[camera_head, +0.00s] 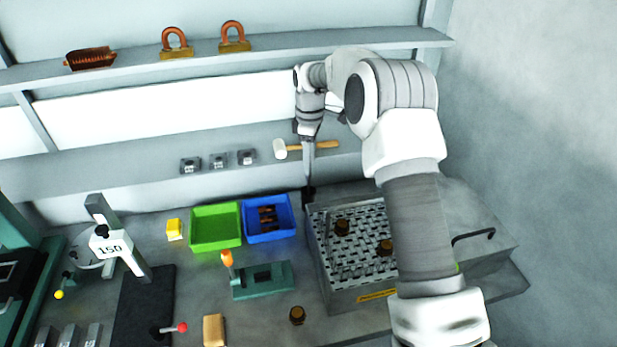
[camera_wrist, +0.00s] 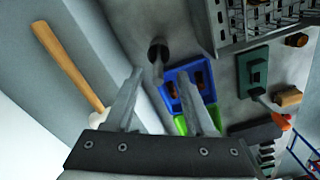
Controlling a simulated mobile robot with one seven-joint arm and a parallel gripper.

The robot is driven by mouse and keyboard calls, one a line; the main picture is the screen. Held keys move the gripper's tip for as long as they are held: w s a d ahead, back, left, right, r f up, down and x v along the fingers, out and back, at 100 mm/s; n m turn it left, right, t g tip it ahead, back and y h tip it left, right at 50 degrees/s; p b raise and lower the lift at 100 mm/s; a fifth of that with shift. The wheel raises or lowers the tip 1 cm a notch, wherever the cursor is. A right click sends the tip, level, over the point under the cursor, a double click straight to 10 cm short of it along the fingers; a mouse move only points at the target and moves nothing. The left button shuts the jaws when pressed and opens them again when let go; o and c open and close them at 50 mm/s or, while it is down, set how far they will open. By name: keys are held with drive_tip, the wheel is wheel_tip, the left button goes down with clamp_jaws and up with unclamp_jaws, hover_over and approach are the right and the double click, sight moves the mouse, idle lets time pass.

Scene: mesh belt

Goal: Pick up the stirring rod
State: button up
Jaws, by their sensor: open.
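A slim upright piece with a dark, rounded part and a short grey shaft (camera_wrist: 158,52) shows just past my fingertips in the wrist view; it looks like the stirring rod, but I cannot be sure. In the head view a dark upright piece (camera_head: 308,196) stands behind the mesh basket's left back corner, right below my gripper (camera_head: 309,178). In the wrist view my gripper (camera_wrist: 160,76) is open and empty, its two fingers apart with the dark piece roughly in line with the gap. Whether the fingers overlap it in height is unclear.
A mesh basket (camera_head: 345,296) with brown parts stands right. A blue bin (camera_head: 268,238) and a green bin (camera_head: 216,246) sit left of the dark piece. A wooden-handled mallet (camera_head: 282,150) lies on the ledge close to my gripper. A green fixture (camera_head: 262,290) stands in front.

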wheel_tip(320, 180, down, 4)
drive_tip(key=shift+w+a+f+p, duration=0.15)
drive_tip(key=shift+p, duration=0.25)
clamp_jaws()
